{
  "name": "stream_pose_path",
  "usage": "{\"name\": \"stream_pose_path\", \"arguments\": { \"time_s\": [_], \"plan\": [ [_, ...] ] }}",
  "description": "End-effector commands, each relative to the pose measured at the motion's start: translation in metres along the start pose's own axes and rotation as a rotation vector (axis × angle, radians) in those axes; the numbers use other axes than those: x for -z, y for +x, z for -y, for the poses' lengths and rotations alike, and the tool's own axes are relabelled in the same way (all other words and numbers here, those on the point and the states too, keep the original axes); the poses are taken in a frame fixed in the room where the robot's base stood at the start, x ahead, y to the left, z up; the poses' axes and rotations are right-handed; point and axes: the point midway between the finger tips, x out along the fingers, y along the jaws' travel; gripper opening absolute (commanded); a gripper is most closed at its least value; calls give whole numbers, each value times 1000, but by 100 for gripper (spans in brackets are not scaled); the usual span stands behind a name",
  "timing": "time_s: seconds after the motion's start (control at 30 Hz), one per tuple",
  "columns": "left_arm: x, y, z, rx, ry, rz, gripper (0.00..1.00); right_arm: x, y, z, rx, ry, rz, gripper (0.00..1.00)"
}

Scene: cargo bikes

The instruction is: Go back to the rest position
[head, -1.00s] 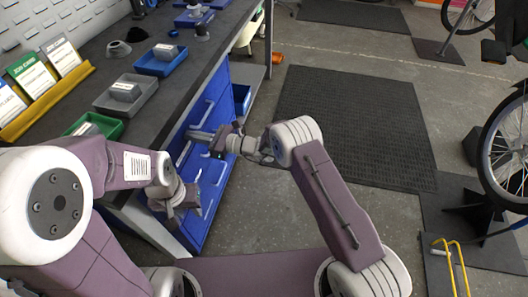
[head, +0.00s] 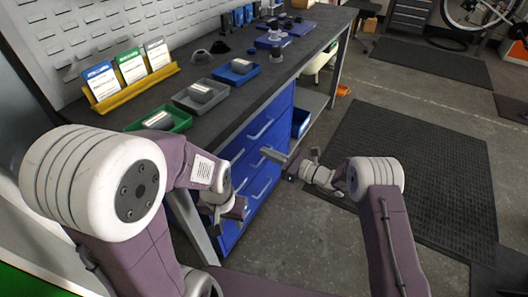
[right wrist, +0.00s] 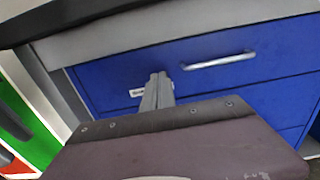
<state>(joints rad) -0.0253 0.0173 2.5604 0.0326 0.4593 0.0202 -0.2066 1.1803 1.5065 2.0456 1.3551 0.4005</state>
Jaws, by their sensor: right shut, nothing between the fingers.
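My left gripper (head: 232,210) is at the lower left, in front of the blue drawers. It is small and partly hidden by its own wrist, so its jaws are unclear. My right gripper (head: 273,155) is to its upper right, pointing left toward the drawer unit (head: 262,150). In the right wrist view its two fingers (right wrist: 158,92) are together with nothing between them. They overlap the blue drawer front (right wrist: 120,88), left of a silver handle (right wrist: 218,61); I cannot tell whether they touch it.
The dark workbench (head: 290,62) carries a green tray (head: 180,117), grey tray (head: 222,91), blue tray (head: 251,74) and yellow card rack (head: 138,89). A black floor mat (head: 440,170) lies to the right. A bike wheel (head: 470,12) is at the back.

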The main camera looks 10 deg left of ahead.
Motion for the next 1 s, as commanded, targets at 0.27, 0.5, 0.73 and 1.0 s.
{"name": "stream_pose_path", "arguments": {
  "time_s": [0.27,0.5,0.73,1.0],
  "plan": [
    [2,-13,0,0,0,0,36,0,-54,0,1,3,-3,0],
    [1,-13,0,0,0,1,36,1,-61,-1,-2,2,-2,0],
    [1,-13,0,0,0,1,36,-10,-61,3,1,-19,6,0],
    [2,-13,0,0,0,1,36,-134,-78,-48,-182,-312,-79,0]
  ]
}}
